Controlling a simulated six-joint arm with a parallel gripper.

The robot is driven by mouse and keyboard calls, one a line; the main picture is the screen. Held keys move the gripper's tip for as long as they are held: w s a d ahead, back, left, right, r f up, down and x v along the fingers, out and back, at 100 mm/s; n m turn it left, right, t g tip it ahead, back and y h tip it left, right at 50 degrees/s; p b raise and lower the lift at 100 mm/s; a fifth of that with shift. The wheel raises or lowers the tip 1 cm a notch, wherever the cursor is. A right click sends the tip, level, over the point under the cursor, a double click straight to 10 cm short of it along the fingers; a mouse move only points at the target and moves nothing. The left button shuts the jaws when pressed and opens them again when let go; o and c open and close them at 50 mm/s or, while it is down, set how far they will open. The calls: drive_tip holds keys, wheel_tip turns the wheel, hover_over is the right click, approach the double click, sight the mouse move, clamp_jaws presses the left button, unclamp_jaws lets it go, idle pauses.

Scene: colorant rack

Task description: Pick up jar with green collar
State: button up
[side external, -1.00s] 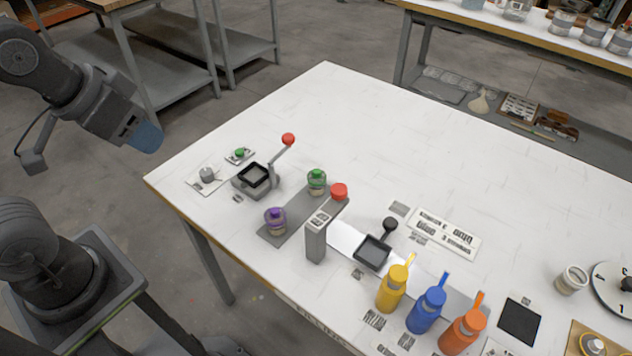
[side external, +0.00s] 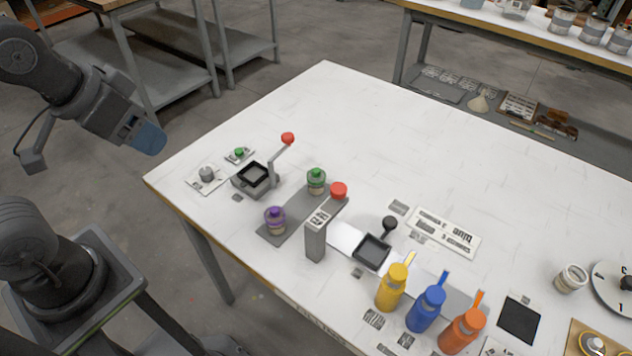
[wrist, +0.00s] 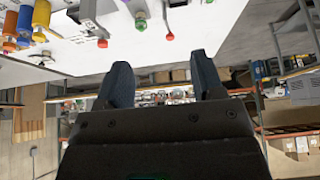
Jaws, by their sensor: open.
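The jar with the green collar (side external: 316,181) stands upright on a grey mat (side external: 291,220) on the white table. A jar with a purple collar (side external: 275,220) stands at the near end of the same mat. My gripper (side external: 148,139) is in the air off the table's left corner, well apart from both jars. In the wrist view my gripper (wrist: 160,82) has its two blue fingers spread with nothing held between them. A small green item at the top of the wrist view (wrist: 140,22) may be the green-collared jar; I cannot tell for certain.
Yellow (side external: 392,289), blue (side external: 427,309) and orange (side external: 463,331) bottles stand at the front. The table's back half is clear.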

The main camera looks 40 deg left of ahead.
drive_tip(key=shift+o, duration=1.4)
drive_tip(key=m+g, duration=0.6)
drive_tip(key=m, duration=0.5)
hover_over(316, 170)
wheel_tip(316, 170, down, 13)
drive_tip(key=f, duration=0.8)
drive_tip(key=shift+w, duration=0.3)
drive_tip(key=shift+s+f, duration=0.15)
drive_tip(key=shift+f, duration=1.15)
drive_tip(key=shift+s+f, duration=0.1)
drive_tip(key=shift+f, duration=1.2)
